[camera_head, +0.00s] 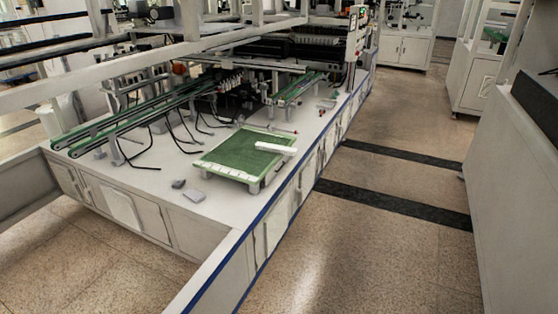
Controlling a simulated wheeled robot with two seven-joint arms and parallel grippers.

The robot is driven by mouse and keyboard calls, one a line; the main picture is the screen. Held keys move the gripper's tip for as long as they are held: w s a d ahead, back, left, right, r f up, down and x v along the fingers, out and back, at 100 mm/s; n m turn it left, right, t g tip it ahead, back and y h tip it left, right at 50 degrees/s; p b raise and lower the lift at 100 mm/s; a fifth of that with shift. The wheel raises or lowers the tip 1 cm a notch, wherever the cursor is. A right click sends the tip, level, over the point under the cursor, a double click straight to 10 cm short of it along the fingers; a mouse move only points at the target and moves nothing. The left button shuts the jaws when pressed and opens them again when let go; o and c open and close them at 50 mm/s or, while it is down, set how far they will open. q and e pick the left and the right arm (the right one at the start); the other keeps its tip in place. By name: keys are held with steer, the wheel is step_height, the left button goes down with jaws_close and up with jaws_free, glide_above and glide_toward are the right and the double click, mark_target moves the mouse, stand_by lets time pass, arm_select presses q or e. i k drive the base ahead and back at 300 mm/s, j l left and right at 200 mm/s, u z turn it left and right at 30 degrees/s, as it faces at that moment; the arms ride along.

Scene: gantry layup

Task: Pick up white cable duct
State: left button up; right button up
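A short white bar that looks like the white cable duct (275,148) lies at the right edge of a green board (236,153). The board sits in a pale frame on the white gantry table (150,182). Nothing is touching the bar from above. Neither of my grippers shows in the head view.
Green conveyor rails (135,115) with dark cables run along the table's left and back. Small grey blocks (193,196) lie near its front. The speckled floor (390,200) to the right is clear, with a grey cabinet (520,190) at the far right.

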mark_target(270, 148)
steer(key=i+l+u, duration=0.2)
steer(key=i+l, duration=0.3)
steer(key=i, duration=0.15)
steer(key=i+l+z, duration=0.1)
steer(key=i+l, duration=0.9)
steer(key=i, duration=0.25)
steer(key=l+z, duration=0.05)
